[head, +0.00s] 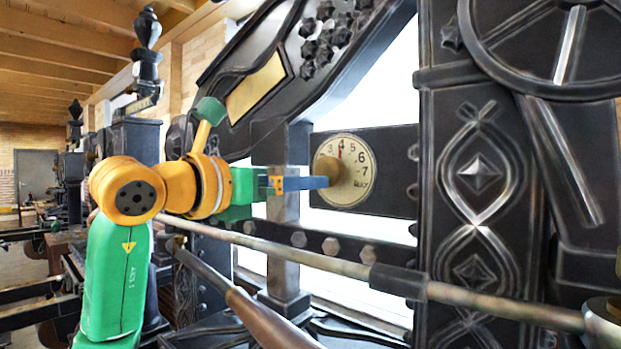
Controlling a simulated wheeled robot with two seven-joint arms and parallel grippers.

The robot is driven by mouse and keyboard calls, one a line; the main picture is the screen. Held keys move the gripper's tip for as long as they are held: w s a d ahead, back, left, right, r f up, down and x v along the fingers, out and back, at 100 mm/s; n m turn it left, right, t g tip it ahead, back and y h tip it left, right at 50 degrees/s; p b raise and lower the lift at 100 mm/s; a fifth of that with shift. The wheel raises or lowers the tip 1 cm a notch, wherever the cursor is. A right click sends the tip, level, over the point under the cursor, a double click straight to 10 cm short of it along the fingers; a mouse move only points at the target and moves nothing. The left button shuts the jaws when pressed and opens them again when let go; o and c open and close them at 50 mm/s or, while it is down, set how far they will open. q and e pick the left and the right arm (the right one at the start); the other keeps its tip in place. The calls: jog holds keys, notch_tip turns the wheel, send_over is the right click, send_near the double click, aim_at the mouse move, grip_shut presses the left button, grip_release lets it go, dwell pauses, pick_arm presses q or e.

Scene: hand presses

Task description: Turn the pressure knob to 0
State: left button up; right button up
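The pressure dial (357,183) is a round cream plate on a dark bar of the press, with numbers from 3 to 7 and MAX readable. The brass pressure knob (328,169) sits on the dial's left part and covers the lower numbers. A small red mark shows above the knob, near the 4. My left gripper (322,183) reaches in from the left, its blue fingers at the knob and overlapping its lower part. I see the fingers from the side, so contact and opening cannot be told. My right gripper is not in view.
A long metal rod (330,258) crosses below the dial, and a brown-ended lever (262,318) lies below left. The ornate black press column (480,190) stands right of the dial, with a wheel (567,42) above. A dark upright post (285,225) stands behind my gripper.

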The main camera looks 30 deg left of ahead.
aim_at(323, 174)
pick_arm(q)
jog(key=w+d+r+p, duration=0.2)
jog(key=d+p, duration=0.1)
jog(key=shift+w+d, duration=0.1)
jog(key=shift+w, duration=0.2)
jog(key=shift+w+a+f+p, duration=0.15)
jog(key=shift+w+f, duration=0.1)
jog(key=shift+w, duration=0.35)
jog(key=shift+w+a+f+p, duration=0.15)
jog(key=shift+w+f, duration=0.1)
jog(key=shift+w, duration=0.3)
jog(key=shift+w+a+f, duration=0.1)
jog(key=shift+w+a, duration=0.05)
jog(key=c, duration=0.3)
jog(key=shift+s+d, duration=0.2)
jog(key=shift+d, duration=0.05)
jog(key=c, duration=1.1)
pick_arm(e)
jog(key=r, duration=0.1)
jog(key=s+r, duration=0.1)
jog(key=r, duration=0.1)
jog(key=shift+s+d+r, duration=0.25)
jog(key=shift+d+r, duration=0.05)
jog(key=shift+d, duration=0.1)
